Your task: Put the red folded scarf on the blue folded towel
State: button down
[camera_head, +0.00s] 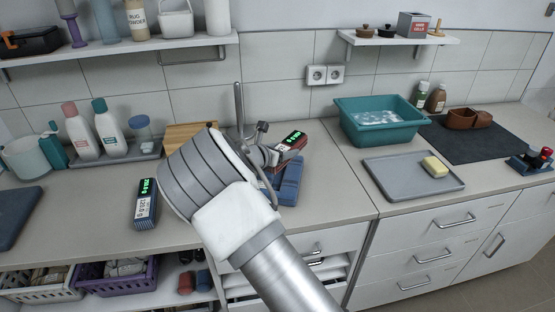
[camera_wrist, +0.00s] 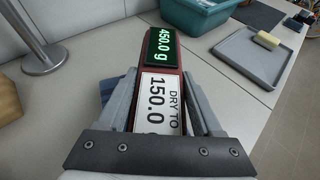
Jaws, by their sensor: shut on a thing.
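The red folded scarf (camera_wrist: 183,82) is between the fingers of my gripper (camera_wrist: 162,90) in the wrist view. It carries a green readout of 450.0 g and a white label, "DRY TO 150.0". In the head view the scarf (camera_head: 292,148) shows behind my gripper (camera_head: 268,158), which is shut on it. The blue folded towel (camera_head: 288,182) lies on the counter under and in front of the scarf, partly hidden by my arm. A bit of the towel (camera_wrist: 107,88) shows left of the fingers in the wrist view. I cannot tell whether scarf and towel touch.
A dark folded item with a readout (camera_head: 146,207) lies to the left. A metal post (camera_head: 239,108) and wooden board (camera_head: 190,138) stand behind my gripper. A teal basin (camera_head: 380,128) and grey tray (camera_head: 410,178) with yellow soap (camera_head: 435,166) are at right. Shelves hang above.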

jog(key=shift+w+a+f, duration=0.3)
jog(key=shift+a+f, duration=0.05)
jog(key=shift+a, duration=0.2)
jog(key=shift+w+a+f, duration=0.25)
jog(key=shift+a+f, duration=0.1)
jog(key=shift+a, duration=0.15)
jog(key=shift+f, duration=1.9)
jog(key=shift+f, duration=0.5)
jog(key=shift+f+b, duration=0.15)
jog(key=shift+b, duration=0.2)
jog(key=shift+c, duration=0.2)
grip_release()
